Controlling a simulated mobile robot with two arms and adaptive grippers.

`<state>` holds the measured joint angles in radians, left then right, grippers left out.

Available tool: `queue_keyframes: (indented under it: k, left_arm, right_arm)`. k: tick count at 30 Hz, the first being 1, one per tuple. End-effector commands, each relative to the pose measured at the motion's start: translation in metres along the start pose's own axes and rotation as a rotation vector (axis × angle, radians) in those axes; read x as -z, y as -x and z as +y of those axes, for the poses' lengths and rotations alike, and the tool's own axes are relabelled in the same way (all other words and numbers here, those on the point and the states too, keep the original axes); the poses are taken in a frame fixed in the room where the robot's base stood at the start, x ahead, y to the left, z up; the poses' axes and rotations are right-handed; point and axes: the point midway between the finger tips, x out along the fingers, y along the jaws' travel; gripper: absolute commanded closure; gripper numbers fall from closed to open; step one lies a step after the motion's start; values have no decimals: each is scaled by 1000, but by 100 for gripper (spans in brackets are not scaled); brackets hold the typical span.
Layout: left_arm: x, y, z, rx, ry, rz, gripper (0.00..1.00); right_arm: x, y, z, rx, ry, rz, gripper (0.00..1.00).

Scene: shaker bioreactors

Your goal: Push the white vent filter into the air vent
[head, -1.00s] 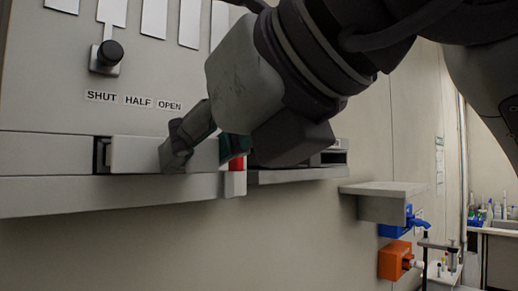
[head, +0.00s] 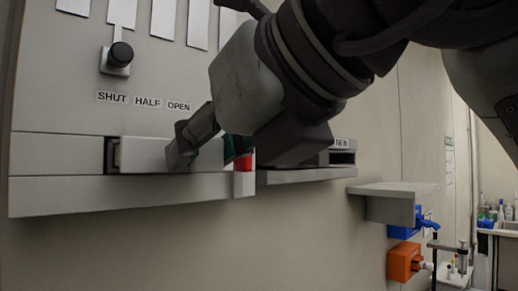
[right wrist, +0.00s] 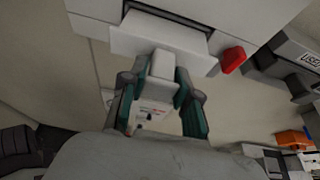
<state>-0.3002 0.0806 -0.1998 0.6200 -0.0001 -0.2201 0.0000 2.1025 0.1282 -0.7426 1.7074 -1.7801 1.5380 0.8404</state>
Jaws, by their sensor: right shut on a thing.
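The white vent filter (head: 140,154) sits in the front of the grey wall unit, above a grey ledge. A dark gap, the air vent opening (head: 111,155), shows at its left end. In the right wrist view the filter's white plate (right wrist: 150,42) stands out in front of the dark slot. My right gripper (head: 184,150) is at the filter's front. In the right wrist view its green-lined fingers (right wrist: 160,88) are shut on the filter's white grip. How deep the filter sits is hard to tell. My left gripper is not in view.
A red piece (head: 243,162) sits at the ledge's right end. A black knob (head: 120,54) stands above SHUT, HALF and OPEN labels. A grey shelf (head: 392,189), a blue fitting (head: 404,231) and an orange box (head: 403,262) are on the right.

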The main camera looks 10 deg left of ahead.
Motion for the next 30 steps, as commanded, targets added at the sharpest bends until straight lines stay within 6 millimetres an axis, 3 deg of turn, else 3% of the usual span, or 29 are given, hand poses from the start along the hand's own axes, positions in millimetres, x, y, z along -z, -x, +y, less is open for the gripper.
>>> queue_keyframes:
  k: [30]
  left_arm:
    - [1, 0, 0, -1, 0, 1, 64]
  right_arm:
    - [-5, -13, 0, 0, 0, 0, 100]
